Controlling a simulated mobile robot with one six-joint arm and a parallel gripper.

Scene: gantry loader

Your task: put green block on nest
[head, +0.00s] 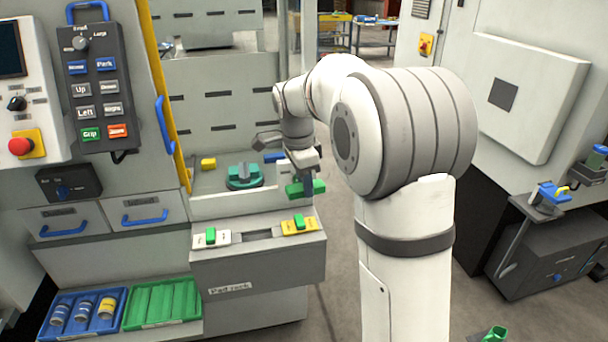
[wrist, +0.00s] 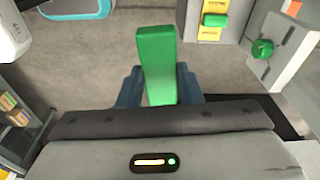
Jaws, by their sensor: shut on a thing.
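My gripper (head: 305,176) is shut on the green block (head: 312,188), which hangs in the air right of the workbench and above the rack's right end. In the wrist view the green block (wrist: 157,55) stands out between the two dark blue fingers of my gripper (wrist: 158,86), with bare floor behind it. A round dark green fixture (head: 244,177) sits on the bench to the left of my gripper; I cannot tell whether it is the nest. A round green thing also shows in the wrist view (wrist: 262,48).
The rack (head: 255,261) in front carries a white pad (head: 224,239) and a yellow pad (head: 289,229), each with a small green piece. A yellow block (head: 208,163) lies on the bench. Blue and green trays (head: 161,304) stand low at left. Floor is open right of the rack.

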